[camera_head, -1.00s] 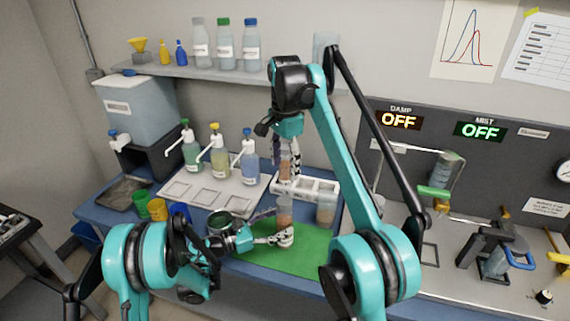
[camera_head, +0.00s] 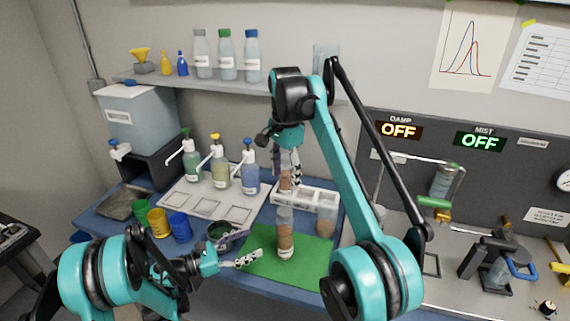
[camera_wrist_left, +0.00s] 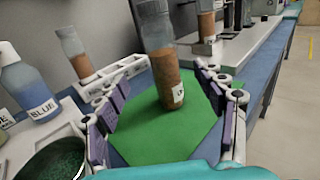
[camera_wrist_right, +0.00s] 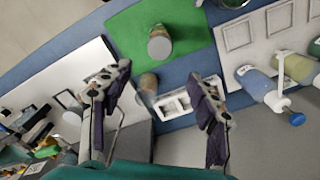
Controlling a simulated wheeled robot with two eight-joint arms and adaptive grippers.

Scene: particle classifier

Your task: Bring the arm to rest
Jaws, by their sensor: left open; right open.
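My left gripper (camera_head: 240,262) is open and empty over the left part of the green mat (camera_head: 308,256). A clear tube with brown grains (camera_head: 285,238) stands upright on the mat. It is ahead of the open left fingers in the left wrist view (camera_wrist_left: 166,80), apart from them. My right gripper (camera_head: 287,168) is raised near the white rack (camera_head: 303,196). Its fingers are spread in the right wrist view (camera_wrist_right: 158,102). A second brown-filled tube (camera_head: 285,180) shows behind the right fingers at the rack; its base is hidden. My right forearm covers part of the bench.
A third tube (camera_head: 326,216) stands right of the rack. Pump bottles (camera_head: 220,165) stand on a white tray at the back left. Coloured cups (camera_head: 158,223) and a dark bowl (camera_head: 222,232) are near my left arm. A grey machine panel (camera_head: 480,160) is at right.

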